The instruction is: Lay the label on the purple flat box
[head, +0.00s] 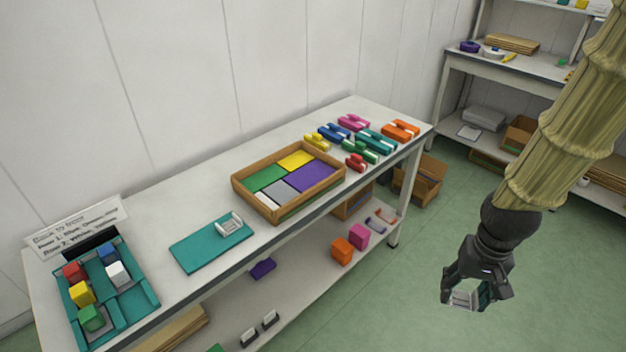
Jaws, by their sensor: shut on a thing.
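The purple flat box (302,178) lies in the right part of a wooden tray (286,211) on the long white table, beside green, yellow, grey and white flat pieces. My gripper (470,293) hangs to the right of the table, over the green floor and well apart from the tray. It is shut on a small pale, whitish piece (461,298), which looks like the label. The fingers partly hide this piece, so its full shape and any print cannot be made out.
A teal board (206,247) with a small white holder (232,224) lies left of the tray. Coloured bottle-like items (376,139) crowd the table's far end. A teal sorting tray (130,313) and a sign (76,222) are at the left. Shelves (458,62) stand behind.

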